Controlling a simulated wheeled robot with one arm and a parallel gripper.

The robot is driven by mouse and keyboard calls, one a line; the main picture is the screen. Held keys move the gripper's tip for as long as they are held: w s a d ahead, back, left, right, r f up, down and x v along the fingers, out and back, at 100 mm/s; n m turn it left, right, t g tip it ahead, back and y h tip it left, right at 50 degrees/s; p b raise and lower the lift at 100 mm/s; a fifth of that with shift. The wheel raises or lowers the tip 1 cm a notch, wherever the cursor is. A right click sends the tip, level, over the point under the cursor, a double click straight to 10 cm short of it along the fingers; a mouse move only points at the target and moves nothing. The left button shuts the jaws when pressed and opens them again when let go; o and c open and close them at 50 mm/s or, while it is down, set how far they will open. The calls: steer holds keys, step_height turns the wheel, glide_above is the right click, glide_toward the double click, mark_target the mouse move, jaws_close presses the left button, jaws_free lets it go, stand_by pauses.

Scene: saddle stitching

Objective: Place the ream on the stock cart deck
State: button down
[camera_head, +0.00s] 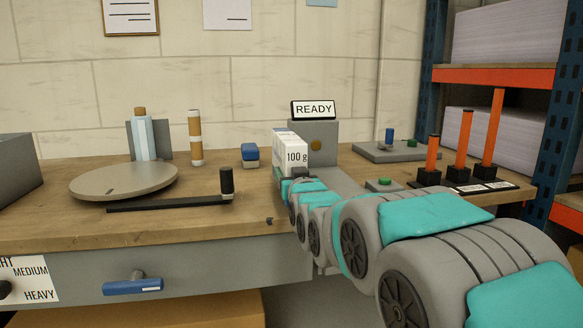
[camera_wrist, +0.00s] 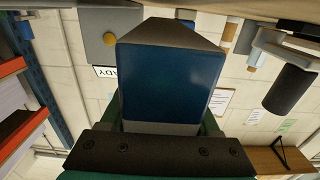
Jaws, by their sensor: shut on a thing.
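The ream (camera_head: 291,152) is a white block marked "100 g" with some blue on its top edge. It stands upright at the end of my arm, in front of a grey block on the bench. My gripper (camera_head: 286,182) is shut on its lower part; the fingers are mostly hidden by my arm. In the wrist view the ream (camera_wrist: 170,82) shows a dark blue face with a pale band, between the green fingers of my gripper (camera_wrist: 162,122). I cannot tell whether it touches the bench. No stock cart deck can be made out in either view.
Orange posts (camera_head: 464,139) stand at right, before a rack (camera_head: 495,76) with paper stacks.

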steer(key=shift+f, duration=0.8)
steer(key=shift+f, duration=0.15)
steer(key=shift+c, duration=0.6)
jaws_free()
steer(key=shift+f, duration=0.1)
steer(key=shift+s, duration=0.1)
steer(key=shift+s+d, duration=0.15)
steer(key=shift+s, duration=0.25)
steer(key=b+v, duration=0.1)
steer(key=v, duration=1)
steer(key=shift+d, duration=0.1)
